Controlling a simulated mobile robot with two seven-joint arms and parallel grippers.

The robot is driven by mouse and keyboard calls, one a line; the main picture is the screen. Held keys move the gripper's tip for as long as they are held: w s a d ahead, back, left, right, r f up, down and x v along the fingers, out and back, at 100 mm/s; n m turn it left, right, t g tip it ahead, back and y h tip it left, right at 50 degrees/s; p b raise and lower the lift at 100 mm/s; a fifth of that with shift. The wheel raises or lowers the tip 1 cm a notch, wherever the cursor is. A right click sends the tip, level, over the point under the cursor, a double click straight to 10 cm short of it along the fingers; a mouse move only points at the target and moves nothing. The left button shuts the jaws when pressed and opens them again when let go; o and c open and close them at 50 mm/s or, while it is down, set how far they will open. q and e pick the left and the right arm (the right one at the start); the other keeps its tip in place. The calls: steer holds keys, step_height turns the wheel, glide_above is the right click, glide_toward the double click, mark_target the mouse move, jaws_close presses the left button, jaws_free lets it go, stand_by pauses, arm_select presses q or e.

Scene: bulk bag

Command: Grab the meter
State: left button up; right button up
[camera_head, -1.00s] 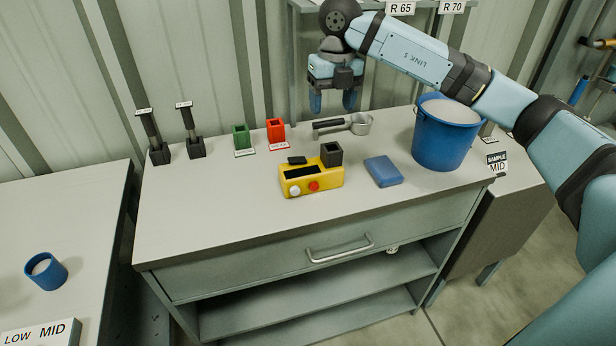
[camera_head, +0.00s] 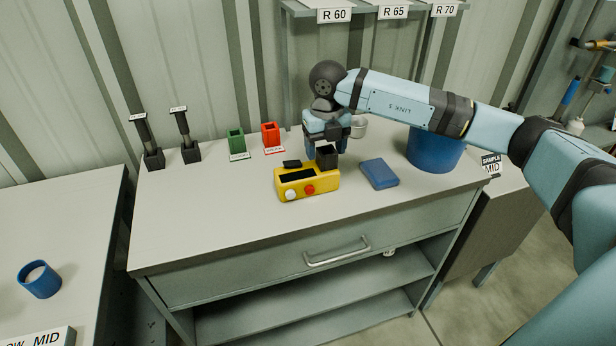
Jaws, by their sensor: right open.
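The meter appears to be the yellow box (camera_head: 307,185) on the grey bench, with a dark screen or recess, a white knob and a red knob on its front. A black square block (camera_head: 327,158) stands at its back right corner. My right gripper (camera_head: 327,148) is open and points down at this block, its fingers on either side or just behind it. I cannot tell whether the fingers touch it. My left gripper is not in view.
A blue flat pad (camera_head: 379,174) lies right of the meter, and a blue bucket (camera_head: 434,152) stands beyond it. Green (camera_head: 237,142) and red (camera_head: 271,135) holders stand behind left. A metal scoop (camera_head: 359,127) is partly hidden by my gripper. The bench front is clear.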

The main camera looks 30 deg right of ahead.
steer(key=shift+f, duration=0.85)
jaws_close()
steer(key=shift+r, duration=0.1)
